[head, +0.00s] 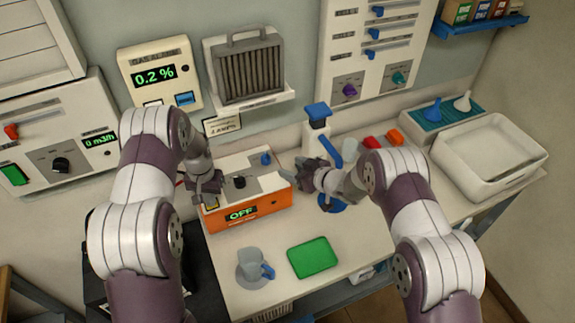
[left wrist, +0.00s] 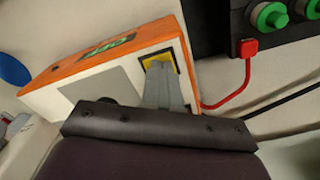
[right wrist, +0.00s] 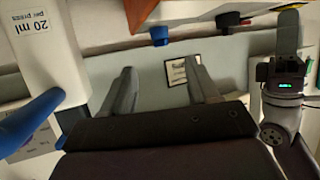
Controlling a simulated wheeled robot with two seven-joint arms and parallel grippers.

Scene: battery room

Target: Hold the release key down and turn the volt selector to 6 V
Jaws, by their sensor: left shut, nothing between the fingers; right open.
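The orange and white charger box (head: 225,217) stands on the bench; its display reads OFF. A black knob (head: 239,182), seemingly the volt selector, sits on its top face; its setting is too small to read. My left gripper (head: 207,199) is shut and empty at the yellow-edged key (head: 211,206). In the left wrist view its fingertips (left wrist: 160,68) overlap that key (left wrist: 170,51); I cannot tell whether it is pressed. My right gripper (head: 285,169) is open and empty, right of the box. In the right wrist view its fingers (right wrist: 165,80) are apart, with the black knob (right wrist: 228,20) beyond.
A blue knob (head: 266,159) is on the box's far right part. A blue-topped dispenser (head: 318,120) stands close behind my right gripper. A mug (head: 250,262) and green tray (head: 314,258) lie in front. A white basin (head: 490,150) is at right.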

